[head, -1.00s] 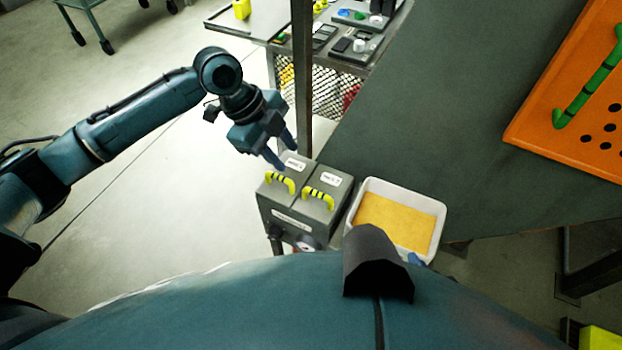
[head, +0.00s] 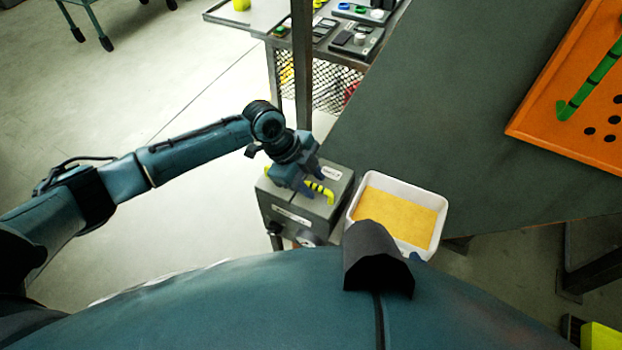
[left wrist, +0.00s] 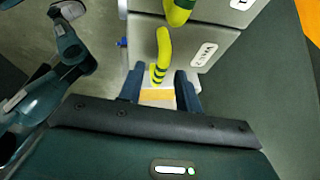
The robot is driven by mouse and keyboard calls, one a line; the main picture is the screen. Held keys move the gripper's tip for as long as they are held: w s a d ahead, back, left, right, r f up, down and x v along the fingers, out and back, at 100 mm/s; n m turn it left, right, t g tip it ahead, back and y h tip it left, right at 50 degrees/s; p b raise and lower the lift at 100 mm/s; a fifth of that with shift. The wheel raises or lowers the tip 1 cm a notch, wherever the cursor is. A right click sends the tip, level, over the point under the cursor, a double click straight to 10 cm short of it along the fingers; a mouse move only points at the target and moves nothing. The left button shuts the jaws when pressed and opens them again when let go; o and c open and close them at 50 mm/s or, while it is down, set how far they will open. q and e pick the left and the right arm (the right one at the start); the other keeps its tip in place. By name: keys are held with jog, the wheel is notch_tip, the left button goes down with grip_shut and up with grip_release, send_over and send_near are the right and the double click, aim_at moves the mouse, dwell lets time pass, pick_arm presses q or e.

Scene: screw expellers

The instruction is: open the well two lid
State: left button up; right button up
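A grey two-well box (head: 292,219) stands beside the dark counter, with two lids bearing yellow-and-black handles. In the head view the right lid's handle (head: 321,192) shows in part; my left gripper (head: 308,188) hangs over the lids and hides most of the left handle. In the left wrist view the gripper (left wrist: 160,88) is open, and the nearer handle (left wrist: 163,55) stands ahead of the gap between its fingers. The other handle (left wrist: 179,10) is at the top edge. Contact cannot be told. My right gripper is not in view.
A white tray (head: 441,204) with yellow contents sits just right of the box. An upright post (head: 302,65) rises behind it. An orange board (head: 535,112) with a green bar lies at the far right. The counter between them is clear.

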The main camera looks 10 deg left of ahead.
pick_arm(q)
grip_shut()
dwell(0.3)
dwell(0.3)
